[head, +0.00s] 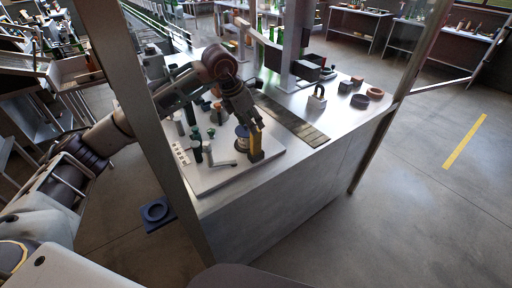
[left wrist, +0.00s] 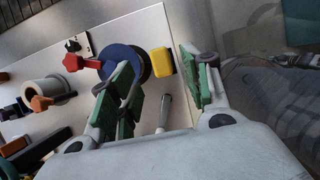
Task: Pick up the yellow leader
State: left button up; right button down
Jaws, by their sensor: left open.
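The yellow leader (left wrist: 162,62) is a small rounded block beside the rim of a blue spool (left wrist: 140,72) in the left wrist view. In the head view the yellow leader (head: 255,139) shows as an upright yellow strip near the front edge of the white board, beside the spool (head: 242,138). My left gripper (left wrist: 165,85) is open, with green pads on its fingers. In the left wrist view the leader appears in the gap between them, towards the tips; I see no contact. Part of the spool is hidden behind one finger. My right gripper is not in view.
The white board (head: 215,182) carries green bottle-like pieces (head: 196,147), a grey crank handle (head: 220,162) and red knobs. A padlock-shaped piece (head: 317,99) and several rings stand further right on the table. A frame post (head: 165,130) rises at the table's left corner.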

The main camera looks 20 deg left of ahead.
pick_arm(q)
jog(key=shift+f, duration=0.25)
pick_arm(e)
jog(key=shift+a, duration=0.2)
pick_arm(q)
jog(key=shift+w+d+f, duration=0.1)
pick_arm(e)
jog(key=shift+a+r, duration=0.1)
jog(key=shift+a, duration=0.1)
pick_arm(q)
jog(key=shift+p+x, duration=0.65)
jog(key=shift+x, duration=1.85)
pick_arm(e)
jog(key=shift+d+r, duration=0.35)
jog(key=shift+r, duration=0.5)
pick_arm(q)
grip_shut()
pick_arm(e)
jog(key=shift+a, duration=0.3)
